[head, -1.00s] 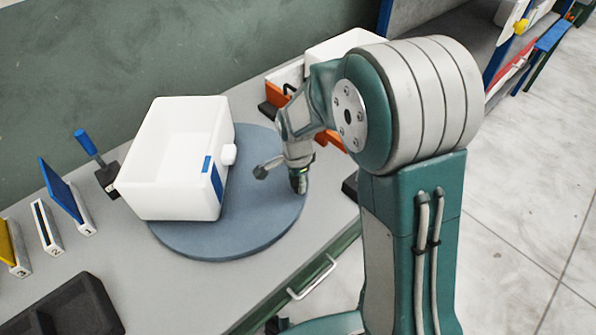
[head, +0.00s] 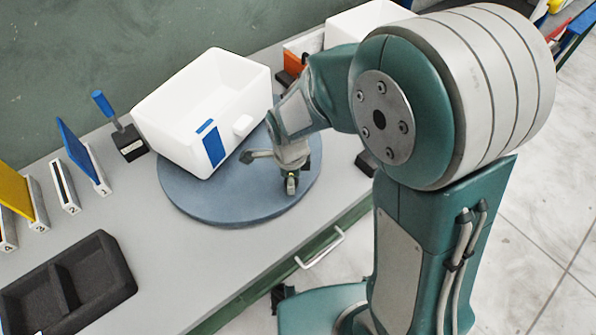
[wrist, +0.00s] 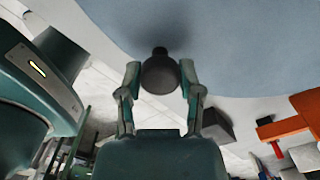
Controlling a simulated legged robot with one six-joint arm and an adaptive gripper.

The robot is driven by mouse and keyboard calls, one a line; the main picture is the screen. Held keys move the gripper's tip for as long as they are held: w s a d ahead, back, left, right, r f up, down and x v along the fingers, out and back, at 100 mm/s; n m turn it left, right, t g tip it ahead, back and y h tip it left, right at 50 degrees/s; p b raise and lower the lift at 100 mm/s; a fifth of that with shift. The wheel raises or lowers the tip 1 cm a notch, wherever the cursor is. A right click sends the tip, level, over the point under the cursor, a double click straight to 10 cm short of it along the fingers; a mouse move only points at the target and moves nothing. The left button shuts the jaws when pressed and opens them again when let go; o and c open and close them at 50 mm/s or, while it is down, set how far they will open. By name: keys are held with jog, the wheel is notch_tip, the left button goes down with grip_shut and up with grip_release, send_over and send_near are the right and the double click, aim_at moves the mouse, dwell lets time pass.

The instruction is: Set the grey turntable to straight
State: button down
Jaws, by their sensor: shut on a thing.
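The grey turntable (head: 235,207) is a round blue-grey disc on the bench, and it fills the top of the wrist view (wrist: 235,40). A white open box (head: 190,125) with a blue label on its front stands on it, its front turned toward the lower right. A dark round knob (wrist: 160,75) sits at the disc's rim. My gripper (wrist: 160,82) has its two fingers closed on either side of the knob. In the head view my gripper (head: 290,180) is at the disc's right edge, where the knob is mostly hidden.
A black two-part tray (head: 95,270), numbered slots with blue and yellow panels (head: 82,155), and a blue-handled tool (head: 128,140) stand left of the disc. Orange and white bins (head: 295,62) stand behind my arm. A drawer handle (head: 320,248) sticks out in front.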

jog(key=shift+s+a+m, duration=0.7)
jog(key=shift+s+a, duration=0.05)
jog(key=shift+a, duration=0.3)
jog(key=shift+c, duration=1.4)
grip_release()
notch_tip(320, 180, up, 12)
jog(key=shift+a+f, duration=0.1)
